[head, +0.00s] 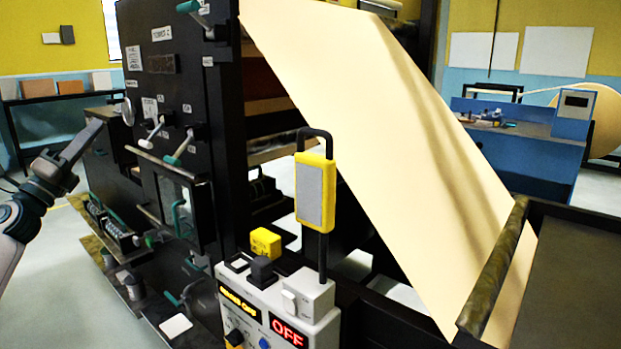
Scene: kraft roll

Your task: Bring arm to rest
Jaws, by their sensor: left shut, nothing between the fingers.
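My left gripper (95,130) is at the left of the head view, at the end of my grey and white arm. Its dark fingers are together and point up and to the right, with nothing seen between them. In the picture its tips lie just left of the black machine panel (170,95); I cannot tell whether they touch it. My right gripper is not in view.
A wide sheet of kraft paper (370,130) slopes down to a dark roller (492,270) at right. A control box (280,295) with a lit OFF sign and a yellow-framed handle (315,190) stands in front. Open floor (50,270) shows at left.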

